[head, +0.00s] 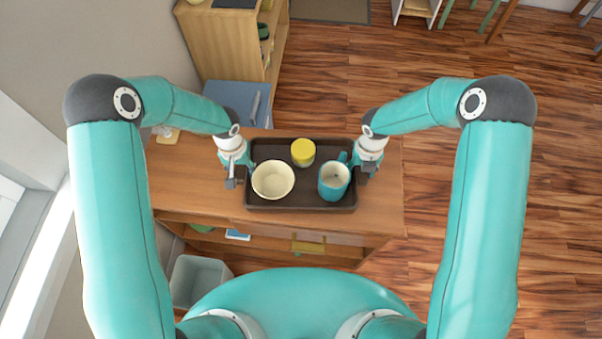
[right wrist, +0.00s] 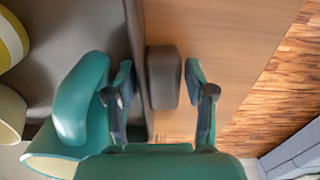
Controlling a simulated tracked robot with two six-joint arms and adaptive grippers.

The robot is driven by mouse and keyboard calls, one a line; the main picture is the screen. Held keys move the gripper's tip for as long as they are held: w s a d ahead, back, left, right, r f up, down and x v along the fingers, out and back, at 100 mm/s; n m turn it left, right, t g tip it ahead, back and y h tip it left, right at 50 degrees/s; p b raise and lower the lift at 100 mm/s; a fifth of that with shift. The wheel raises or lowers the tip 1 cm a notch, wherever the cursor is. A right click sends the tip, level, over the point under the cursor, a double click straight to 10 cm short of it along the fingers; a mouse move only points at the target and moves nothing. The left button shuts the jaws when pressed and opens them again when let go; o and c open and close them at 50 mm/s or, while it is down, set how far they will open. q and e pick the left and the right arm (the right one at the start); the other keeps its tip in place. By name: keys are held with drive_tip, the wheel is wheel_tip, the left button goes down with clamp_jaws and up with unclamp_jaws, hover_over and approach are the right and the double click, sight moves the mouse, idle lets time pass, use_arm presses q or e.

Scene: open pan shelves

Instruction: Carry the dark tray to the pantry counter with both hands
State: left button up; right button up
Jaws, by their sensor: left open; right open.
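The dark tray (head: 307,188) lies on a wooden counter (head: 190,190). It carries a cream bowl (head: 273,180), a yellow-topped cup (head: 303,152) and a teal mug (head: 334,181). My left gripper (head: 236,178) is open at the tray's left edge; I cannot tell whether its fingers surround a handle. My right gripper (head: 366,172) is open at the right edge. In the right wrist view the right gripper's fingers (right wrist: 159,68) stand on either side of the tray's dark handle (right wrist: 163,80), with gaps showing. The mug (right wrist: 80,100) is close beside one finger.
A blue cabinet (head: 235,97) and a taller wooden shelf unit (head: 225,45) stand behind the counter at the left. A grey bin (head: 197,280) is at the front left. A small item (head: 168,136) lies on the counter's left end. Wood floor (head: 480,65) is open to the right.

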use_arm(q)
clamp_jaws()
use_arm(e)
clamp_jaws()
use_arm(q)
drive_tip(key=shift+w+r, duration=0.1)
drive_tip(key=shift+r, duration=0.1)
use_arm(e)
drive_tip(key=shift+r, duration=0.2)
